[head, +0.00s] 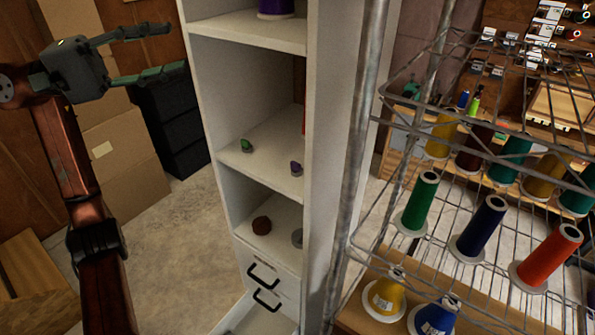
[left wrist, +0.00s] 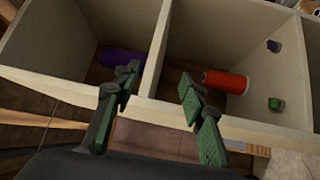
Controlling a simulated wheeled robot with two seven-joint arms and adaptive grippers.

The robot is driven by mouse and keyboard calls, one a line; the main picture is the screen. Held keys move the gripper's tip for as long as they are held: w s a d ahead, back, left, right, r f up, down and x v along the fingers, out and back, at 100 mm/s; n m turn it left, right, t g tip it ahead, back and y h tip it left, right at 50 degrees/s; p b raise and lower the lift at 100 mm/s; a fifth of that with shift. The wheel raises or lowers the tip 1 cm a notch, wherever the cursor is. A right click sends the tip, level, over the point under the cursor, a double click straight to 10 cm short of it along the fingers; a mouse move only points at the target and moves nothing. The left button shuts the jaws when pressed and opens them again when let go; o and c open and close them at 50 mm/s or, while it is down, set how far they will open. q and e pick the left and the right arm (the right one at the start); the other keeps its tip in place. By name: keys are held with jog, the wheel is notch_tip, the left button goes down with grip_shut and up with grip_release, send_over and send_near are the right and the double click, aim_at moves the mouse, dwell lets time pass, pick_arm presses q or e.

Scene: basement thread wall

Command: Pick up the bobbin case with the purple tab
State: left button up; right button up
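The bobbin case with the purple tab (head: 296,168) is a small dark piece on a middle shelf of the white shelf unit, near its right side. It also shows in the left wrist view (left wrist: 273,46), inside a compartment at the upper right. A similar small piece with green (head: 246,145) sits to its left on the same shelf; the wrist view shows it too (left wrist: 275,104). My left gripper (head: 160,53) is open and empty, left of the shelf unit and apart from both pieces. In the wrist view its fingers (left wrist: 158,88) are spread before the unit's edge. My right gripper is not in view.
The white shelf unit (head: 325,170) has upright side walls and a divider between compartments. A red spool (left wrist: 225,81) lies in the same compartment in the wrist view. A wire rack (head: 400,190) with several thread cones stands to the right. Cardboard boxes (head: 110,130) stand left.

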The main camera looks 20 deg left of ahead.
pick_arm(q)
jog(key=s+d+m, duration=0.2)
jog(key=d, duration=0.1)
jog(key=m+g+y+p, duration=0.2)
jog(key=m+y+p, duration=0.45)
jog(key=y, duration=0.85)
send_over(296, 163)
jog(key=s+a, duration=0.2)
jog(key=s, duration=0.2)
jog(key=f, duration=1.5)
jog(key=shift+d+f+p, duration=0.25)
jog(key=shift+f+p, duration=0.05)
jog(key=shift+p, duration=0.05)
jog(key=p+x, duration=0.1)
jog(key=x, duration=0.6)
jog(key=shift+w+d+f, duration=0.1)
jog(key=shift+w+f, duration=0.05)
jog(key=shift+w, duration=0.1)
jog(key=shift+c, duration=0.3)
jog(key=c, duration=0.8)
